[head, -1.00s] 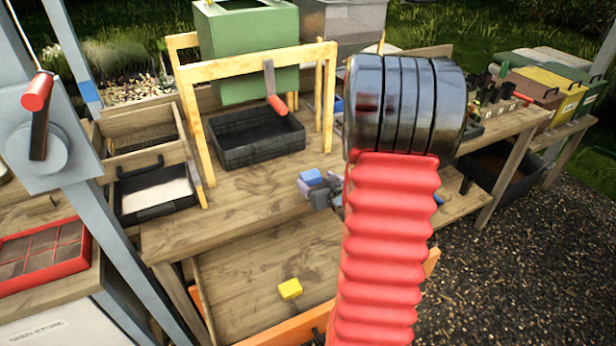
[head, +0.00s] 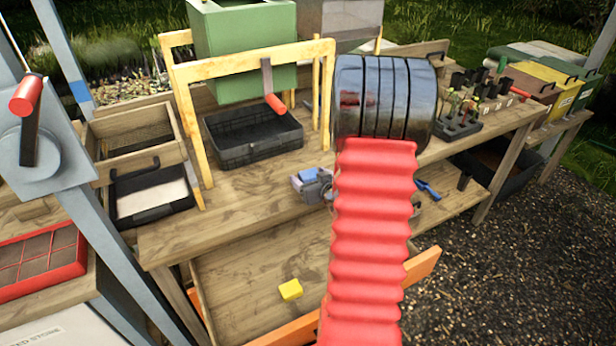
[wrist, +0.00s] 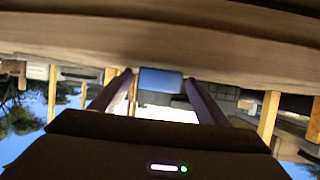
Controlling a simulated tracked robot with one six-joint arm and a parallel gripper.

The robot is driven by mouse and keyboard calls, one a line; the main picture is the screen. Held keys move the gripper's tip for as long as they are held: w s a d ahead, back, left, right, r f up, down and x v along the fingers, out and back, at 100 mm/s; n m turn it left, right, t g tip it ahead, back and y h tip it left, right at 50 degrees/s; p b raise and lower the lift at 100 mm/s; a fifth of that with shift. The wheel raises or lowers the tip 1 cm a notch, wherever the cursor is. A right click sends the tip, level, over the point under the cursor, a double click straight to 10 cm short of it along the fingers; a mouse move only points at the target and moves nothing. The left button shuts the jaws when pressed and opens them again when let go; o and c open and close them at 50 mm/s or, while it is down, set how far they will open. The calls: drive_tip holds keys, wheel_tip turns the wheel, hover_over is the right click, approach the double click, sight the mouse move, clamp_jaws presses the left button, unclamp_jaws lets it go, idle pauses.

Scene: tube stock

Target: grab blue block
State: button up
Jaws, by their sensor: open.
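The blue block (head: 308,174) sits on the wooden bench near its front edge, left of my red ribbed arm. My grey gripper (head: 304,187) is beside it in the head view and covers part of the block. In the wrist view, the blue block (wrist: 160,80) shows between the far ends of the two fingers of my open gripper (wrist: 158,84). I see a gap between the block and at least the left finger. I cannot tell whether the fingertips reach past it.
A black tray (head: 255,142) and a yellow wooden frame (head: 250,60) stand behind the block. A yellow block (head: 290,289) lies on the lower board. A blue-handled tool (head: 428,190) lies to the right of my arm. The bench left of the block is clear.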

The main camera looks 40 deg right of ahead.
sight(311, 176)
drive_tip(key=shift+c, duration=0.5)
drive_tip(key=c, duration=1)
drive_tip(key=shift+r, duration=0.15)
wheel_tip(311, 176, up, 10)
drive_tip(key=shift+s+f, duration=0.1)
